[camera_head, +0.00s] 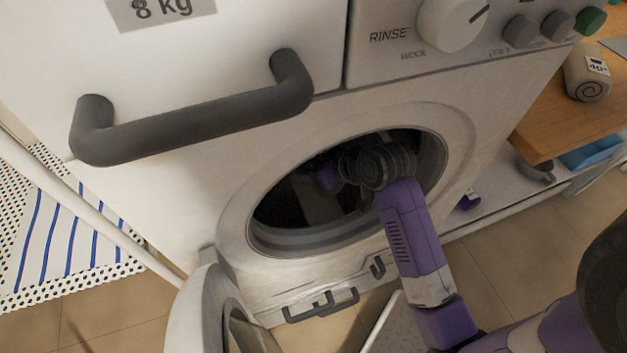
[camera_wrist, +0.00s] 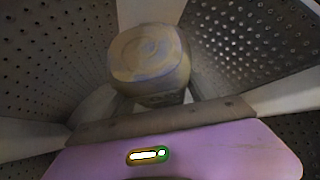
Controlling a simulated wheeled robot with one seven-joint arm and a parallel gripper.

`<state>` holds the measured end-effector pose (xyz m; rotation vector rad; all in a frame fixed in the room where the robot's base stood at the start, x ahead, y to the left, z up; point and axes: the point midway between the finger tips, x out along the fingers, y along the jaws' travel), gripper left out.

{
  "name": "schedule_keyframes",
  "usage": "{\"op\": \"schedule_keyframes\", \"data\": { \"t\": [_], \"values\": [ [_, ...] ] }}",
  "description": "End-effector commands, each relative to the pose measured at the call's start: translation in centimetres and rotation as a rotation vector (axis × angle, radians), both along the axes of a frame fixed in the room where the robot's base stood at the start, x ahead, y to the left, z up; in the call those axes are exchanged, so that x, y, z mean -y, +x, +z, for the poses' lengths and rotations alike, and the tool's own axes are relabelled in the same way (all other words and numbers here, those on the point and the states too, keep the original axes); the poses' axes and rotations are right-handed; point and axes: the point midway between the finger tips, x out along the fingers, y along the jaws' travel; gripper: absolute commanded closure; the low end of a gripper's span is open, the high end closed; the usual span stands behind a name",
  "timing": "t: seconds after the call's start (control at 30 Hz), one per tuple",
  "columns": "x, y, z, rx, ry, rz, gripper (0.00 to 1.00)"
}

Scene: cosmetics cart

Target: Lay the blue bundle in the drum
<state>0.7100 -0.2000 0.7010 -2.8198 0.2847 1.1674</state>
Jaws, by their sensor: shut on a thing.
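The drum (camera_wrist: 265,60) is a dark, perforated metal cavity inside the front-loading washer, and its round opening (camera_head: 262,240) shows in the head view. My arm reaches through the opening, so my gripper is inside the drum. In the wrist view my gripper (camera_wrist: 155,98) is shut on a rolled bundle (camera_wrist: 150,55). The bundle has a spiral end and looks greyish tan with a faint bluish tint; the dim light makes its colour hard to tell. I cannot tell whether it touches the drum wall. In the head view the bundle is hidden or too dark to make out.
The washer door (camera_head: 205,310) stands open at the lower left. A grey handle (camera_head: 200,122) sticks out at the upper left. A pale rolled bundle with a label (camera_head: 587,75) sits on a wooden top (camera_head: 560,115) at right. A blue item (camera_head: 592,153) lies below it.

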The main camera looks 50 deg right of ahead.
Motion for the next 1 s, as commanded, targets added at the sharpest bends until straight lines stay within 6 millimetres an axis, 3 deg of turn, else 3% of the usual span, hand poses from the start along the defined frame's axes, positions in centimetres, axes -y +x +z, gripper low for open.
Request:
{"op": "schedule_keyframes", "data": {
  "t": [0.07, 0.13, 0.37, 0.63, 1.0],
  "values": [
    [0.6, 0.8, -0.3, 0.0, 0.001, -0.001, 0.91],
    [0.4, 0.5, -1.5, -0.003, 0.002, -0.001, 0.91],
    [0.4, 0.6, -2.7, -0.001, 0.001, -0.001, 0.91],
    [0.4, 0.5, -6.8, -0.002, 0.002, -0.001, 0.91],
    [0.6, 0.9, -7.1, 0.001, 0.0, -0.001, 0.91]
  ]
}}
